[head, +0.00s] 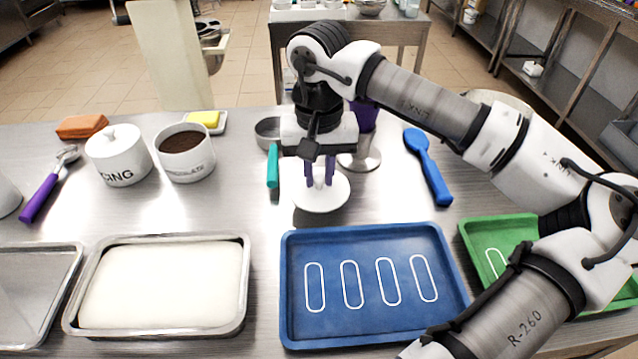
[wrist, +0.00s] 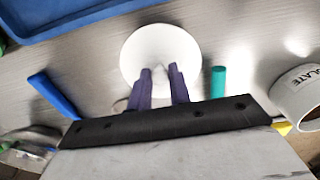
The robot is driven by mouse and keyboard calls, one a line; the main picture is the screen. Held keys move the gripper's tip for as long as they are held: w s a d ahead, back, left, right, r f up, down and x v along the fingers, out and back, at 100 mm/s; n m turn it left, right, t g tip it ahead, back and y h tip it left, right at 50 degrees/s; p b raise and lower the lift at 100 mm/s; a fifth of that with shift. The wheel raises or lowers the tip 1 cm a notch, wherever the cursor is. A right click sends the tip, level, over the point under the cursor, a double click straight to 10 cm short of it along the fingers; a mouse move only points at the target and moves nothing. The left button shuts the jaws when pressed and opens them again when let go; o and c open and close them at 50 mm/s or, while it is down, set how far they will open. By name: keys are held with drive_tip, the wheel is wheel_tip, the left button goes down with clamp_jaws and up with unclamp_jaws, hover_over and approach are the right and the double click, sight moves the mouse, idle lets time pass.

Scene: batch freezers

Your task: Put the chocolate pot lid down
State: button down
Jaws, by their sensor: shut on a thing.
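The chocolate pot lid (head: 321,196) is a round white disc with a small knob. My gripper (head: 319,176) is shut on the knob with its purple fingers, above the steel table between the pots and the blue tray. The lid (wrist: 140,52) also shows under the fingertips (wrist: 160,70) in the wrist view. I cannot tell whether the lid touches the table. The chocolate pot (head: 186,160) stands uncovered to the left, with dark brown contents showing. It also shows at the right edge of the wrist view (wrist: 300,98).
A teal-handled tool (head: 272,167) lies just left of the lid. A blue spoon (head: 429,168) lies to the right. The blue tray (head: 375,234) is in front. The lidded icing pot (head: 118,158) stands left of the chocolate pot. Bare table lies between the chocolate pot and the teal handle.

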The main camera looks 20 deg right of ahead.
sight(319, 178)
drive_tip(key=shift+f, duration=1.8)
drive_tip(key=shift+f, duration=0.2)
drive_tip(key=c, duration=1.3)
unclamp_jaws()
drive_tip(key=shift+r, duration=0.1)
wheel_tip(319, 178, up, 12)
drive_tip(key=shift+r+b, duration=0.15)
drive_tip(key=shift+b, duration=0.55)
